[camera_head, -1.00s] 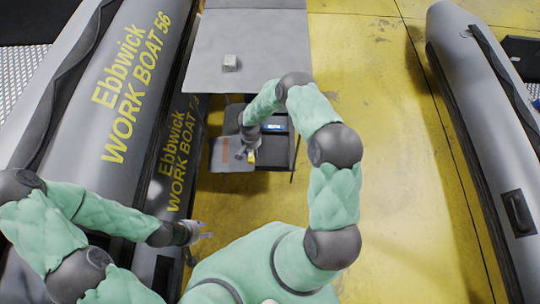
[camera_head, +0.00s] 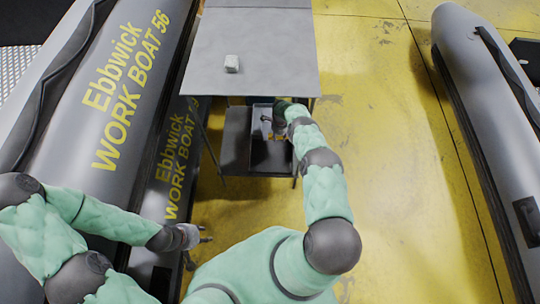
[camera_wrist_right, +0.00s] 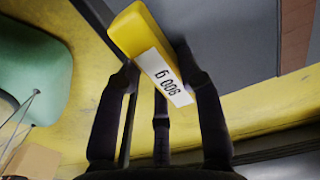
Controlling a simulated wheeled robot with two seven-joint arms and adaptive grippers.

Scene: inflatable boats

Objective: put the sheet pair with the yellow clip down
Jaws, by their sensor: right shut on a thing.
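In the right wrist view, the yellow clip (camera_wrist_right: 135,35) with a white number label (camera_wrist_right: 165,77) sits between the fingers of my right gripper (camera_wrist_right: 163,75), which is shut on it. Beyond it spreads a grey sheet surface (camera_wrist_right: 235,50) with a reddish-brown strip (camera_wrist_right: 296,35) at the right. In the head view, my right gripper (camera_head: 270,126) is below the front edge of the table, over the lower shelf; the sheets are hard to make out there. My left gripper (camera_head: 207,235) is empty, fingers apart, beside the left boat.
A grey boat (camera_head: 120,90) stands close on the left, another (camera_head: 480,90) on the right. The yellow floor (camera_head: 390,170) between is clear.

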